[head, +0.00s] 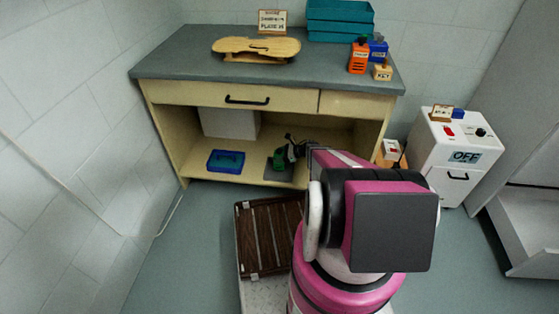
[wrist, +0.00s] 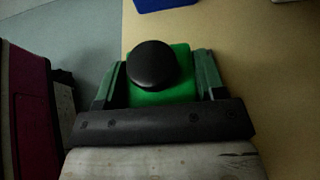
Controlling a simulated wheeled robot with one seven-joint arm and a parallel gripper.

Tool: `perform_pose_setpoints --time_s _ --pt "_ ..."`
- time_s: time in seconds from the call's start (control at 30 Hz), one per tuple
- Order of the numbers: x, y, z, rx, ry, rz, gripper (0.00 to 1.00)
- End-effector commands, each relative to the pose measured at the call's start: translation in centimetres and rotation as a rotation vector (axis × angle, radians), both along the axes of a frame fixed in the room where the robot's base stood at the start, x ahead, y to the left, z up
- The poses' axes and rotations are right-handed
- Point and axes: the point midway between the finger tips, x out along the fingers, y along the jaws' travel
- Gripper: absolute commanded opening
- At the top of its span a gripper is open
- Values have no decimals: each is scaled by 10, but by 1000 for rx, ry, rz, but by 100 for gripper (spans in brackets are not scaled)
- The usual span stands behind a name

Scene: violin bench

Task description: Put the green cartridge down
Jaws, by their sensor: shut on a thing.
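The green cartridge (wrist: 165,97) has a black round knob (wrist: 152,64) on top. It sits between the two fingers of my gripper (wrist: 160,78) in the wrist view, and they are shut on it. In the head view the green cartridge (head: 279,158) is small and partly hidden by my dark gripper (head: 285,154). It is in the lower opening of the bench (head: 245,100), over or at a dark grey patch (head: 279,174) on the lower shelf. I cannot tell whether it touches the shelf.
A blue tray (head: 226,161) lies left on the same shelf, with a pale box (head: 230,123) behind. The benchtop holds a violin plate (head: 256,48), teal trays (head: 340,18) and small orange, blue and tan blocks. A white cabinet (head: 452,150) marked OFF stands right.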

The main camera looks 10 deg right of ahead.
Motion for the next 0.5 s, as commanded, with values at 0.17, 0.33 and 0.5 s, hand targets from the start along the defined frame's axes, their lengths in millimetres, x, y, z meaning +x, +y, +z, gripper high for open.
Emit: perform_pose_setpoints --time_s 0.17,0.33,0.5 --pt "1 0 -27 1 2 -1 31" --pt "0 0 -30 0 1 0 31" --pt "0 0 -30 0 1 0 31"
